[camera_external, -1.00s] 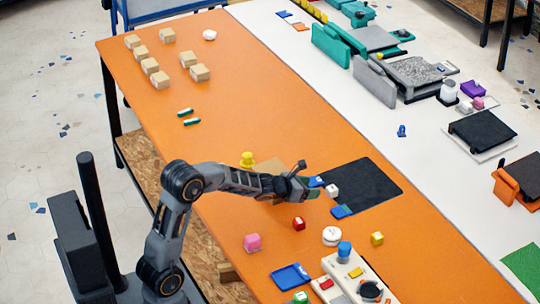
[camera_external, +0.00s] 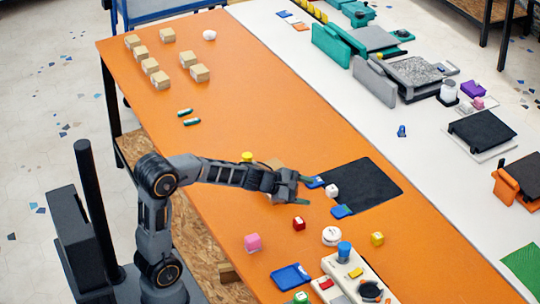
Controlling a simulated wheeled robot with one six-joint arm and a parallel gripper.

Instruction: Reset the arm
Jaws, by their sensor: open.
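My gripper (camera_external: 307,190) is open above the orange table (camera_external: 235,92), its fingers pointing right toward the black mat (camera_external: 368,185). Nothing shows between its fingers. My arm stretches out from its base at the lower left, over the table's near edge. A white cube (camera_external: 332,190) and a blue-and-white piece (camera_external: 342,211) sit at the mat's left side, close to the fingertips. A red cube (camera_external: 299,223) lies just below the gripper. A yellow piece (camera_external: 247,157) and a cardboard-coloured box (camera_external: 275,166) are partly hidden behind my arm.
A pink cube (camera_external: 252,242), a blue tray (camera_external: 291,277), a round white piece (camera_external: 331,236) and a control panel (camera_external: 352,280) stand at the near end. Several small boxes (camera_external: 161,80) stand at the far left. The table's middle is mostly clear. Printers (camera_external: 414,78) line the white table.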

